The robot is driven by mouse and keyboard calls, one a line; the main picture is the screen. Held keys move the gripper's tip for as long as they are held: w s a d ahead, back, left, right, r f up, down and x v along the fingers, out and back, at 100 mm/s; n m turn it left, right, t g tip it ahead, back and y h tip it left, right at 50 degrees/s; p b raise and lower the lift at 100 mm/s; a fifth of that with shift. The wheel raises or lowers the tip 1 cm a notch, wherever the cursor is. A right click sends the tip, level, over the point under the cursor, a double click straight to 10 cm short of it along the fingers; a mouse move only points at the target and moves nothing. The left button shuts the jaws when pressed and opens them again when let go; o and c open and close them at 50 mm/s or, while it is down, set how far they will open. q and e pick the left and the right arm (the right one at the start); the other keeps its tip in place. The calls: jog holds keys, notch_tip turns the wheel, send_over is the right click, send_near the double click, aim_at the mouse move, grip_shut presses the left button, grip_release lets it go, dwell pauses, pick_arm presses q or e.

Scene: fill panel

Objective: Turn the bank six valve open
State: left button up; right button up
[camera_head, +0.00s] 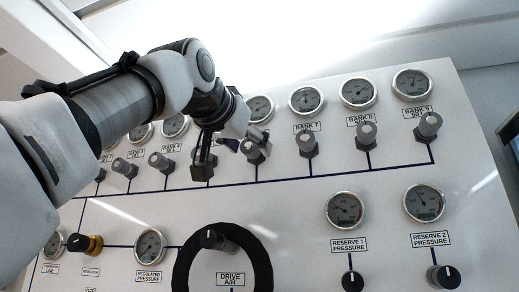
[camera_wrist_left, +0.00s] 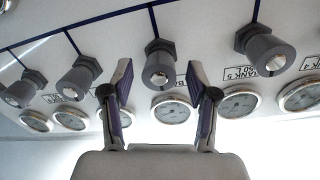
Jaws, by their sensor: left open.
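The bank six valve is a grey knob (camera_wrist_left: 158,68) on a dark hexagonal base, in the middle of the left wrist view. In the head view it (camera_head: 256,157) is partly hidden behind my left gripper (camera_head: 231,155). My left gripper also shows in the left wrist view (camera_wrist_left: 160,80), with its two fingers spread on either side of the knob in the picture. The fingers are open and hold nothing. I cannot tell how deep the knob sits between them. The bank six label is mostly hidden. My right gripper is not in view.
Neighbouring bank valves stand close by, with bank seven (camera_head: 306,142) to the right and bank five (camera_wrist_left: 268,52) at the wrist view's right. Round gauges (camera_head: 306,99) line the panel above them. A large black ring (camera_head: 262,268) is below, with reserve gauges (camera_head: 345,210) lower right.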

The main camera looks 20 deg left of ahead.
pick_arm(q)
jog(key=shift+w+d+f, duration=0.1)
jog(key=shift+w+f, duration=0.05)
jog(key=shift+w, duration=0.5)
jog(key=shift+w+d+f, duration=0.1)
jog(key=shift+w, duration=0.5)
jog(key=shift+s+a+r, duration=0.15)
jog(key=shift+s, duration=0.35)
jog(key=shift+c, duration=0.7)
jog(key=shift+s, duration=0.3)
jog(key=c, duration=0.6)
grip_shut()
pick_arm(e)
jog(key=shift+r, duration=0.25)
